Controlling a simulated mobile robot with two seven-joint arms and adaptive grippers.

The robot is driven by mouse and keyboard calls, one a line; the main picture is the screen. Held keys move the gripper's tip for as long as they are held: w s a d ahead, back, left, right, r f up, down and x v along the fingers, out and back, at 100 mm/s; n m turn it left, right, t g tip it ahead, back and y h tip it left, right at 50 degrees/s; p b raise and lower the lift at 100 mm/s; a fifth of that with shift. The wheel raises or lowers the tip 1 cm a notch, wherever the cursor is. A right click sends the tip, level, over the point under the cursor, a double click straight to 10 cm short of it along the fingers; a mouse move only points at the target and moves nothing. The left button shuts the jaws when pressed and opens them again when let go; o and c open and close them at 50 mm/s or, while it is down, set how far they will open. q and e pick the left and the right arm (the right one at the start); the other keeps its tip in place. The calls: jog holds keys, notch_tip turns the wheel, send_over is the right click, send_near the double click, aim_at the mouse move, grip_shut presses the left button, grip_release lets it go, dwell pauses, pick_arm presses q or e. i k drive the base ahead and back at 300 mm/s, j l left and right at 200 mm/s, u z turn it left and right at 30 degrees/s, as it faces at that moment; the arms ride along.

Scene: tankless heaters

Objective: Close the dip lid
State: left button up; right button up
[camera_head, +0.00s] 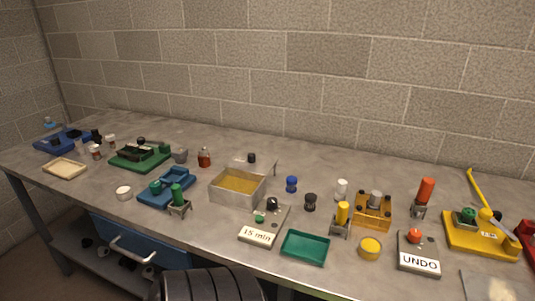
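A square metal dip box (229,197) stands near the middle of the workbench, open at the top, with a yellow-brown fill showing inside. A grey lid (264,165) with a small black knob (251,158) is at the box's back edge, clear of the opening. Its exact tilt is hard to tell at this size. Neither of my grippers shows in the head view.
A "15 min" button panel (259,235), a green tray (306,247) and a green-handled tool (178,197) stand near the box. Blue (291,184) and black (310,202) knobbed pieces stand right of it. A brick wall (330,60) rises behind the bench.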

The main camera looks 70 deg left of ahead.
aim_at(242, 162)
jog(key=i+j+u, duration=0.2)
jog(key=u, duration=0.25)
jog(key=i+u, duration=0.3)
jog(key=u, duration=1.85)
jog(key=z, duration=0.3)
jog(key=j+z, duration=0.25)
jog(key=z, duration=0.2)
jog(key=k+j+z, duration=0.1)
jog(key=j+z, duration=0.15)
jog(key=z, duration=0.15)
jog(key=k+j+z, duration=0.1)
jog(key=j+z, duration=0.15)
jog(key=z, duration=0.2)
jog(key=j, duration=0.15)
jog(key=k, duration=0.05)
